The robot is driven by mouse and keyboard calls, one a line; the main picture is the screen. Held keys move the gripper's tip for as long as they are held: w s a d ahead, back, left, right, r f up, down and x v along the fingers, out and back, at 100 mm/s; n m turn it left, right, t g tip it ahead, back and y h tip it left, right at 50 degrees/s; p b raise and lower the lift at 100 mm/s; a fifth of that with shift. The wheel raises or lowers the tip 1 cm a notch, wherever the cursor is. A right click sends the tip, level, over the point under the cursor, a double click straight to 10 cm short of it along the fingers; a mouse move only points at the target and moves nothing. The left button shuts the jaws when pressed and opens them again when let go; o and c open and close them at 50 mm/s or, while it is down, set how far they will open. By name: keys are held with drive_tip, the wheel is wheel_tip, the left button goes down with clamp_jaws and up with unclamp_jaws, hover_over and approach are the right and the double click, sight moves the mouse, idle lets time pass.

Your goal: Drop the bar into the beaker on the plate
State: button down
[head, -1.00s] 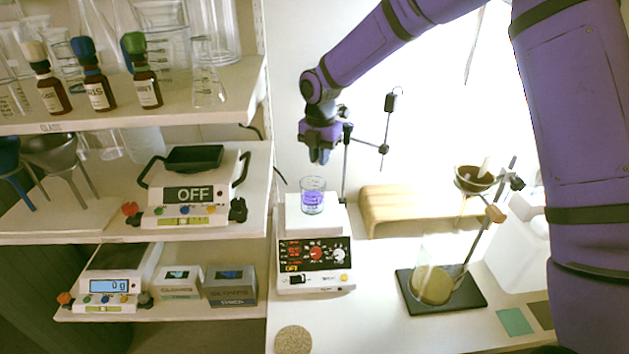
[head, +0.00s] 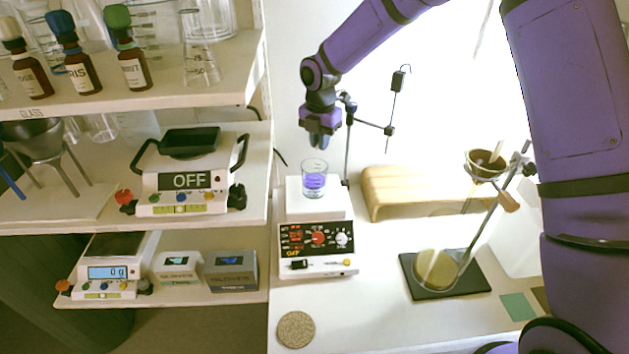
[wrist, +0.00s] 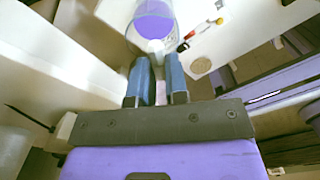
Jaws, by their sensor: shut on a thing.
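The glass beaker (head: 314,184) with purple liquid stands upright on the white plate (head: 335,207) of the stirrer in the head view. It also shows at the top of the wrist view (wrist: 152,22). My gripper (head: 319,144) points down just above the beaker's mouth, apart from it. In the wrist view, my gripper's blue fingers (wrist: 161,80) are shut on the small pale pinkish bar (wrist: 161,91), which shows between them. The bar cannot be made out in the head view.
A stand with a thin rod (head: 348,150) rises close behind the beaker. Shelves with bottles and scales (head: 185,180) are on the left. A cork mat (head: 296,329) lies in front.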

drive_tip(key=shift+f, duration=0.1)
drive_tip(key=c, duration=1.1)
unclamp_jaws()
drive_tip(key=shift+o, duration=0.2)
wheel_tip(320, 180, up, 11)
drive_tip(key=shift+s+f, duration=0.1)
drive_tip(key=shift+s, duration=0.05)
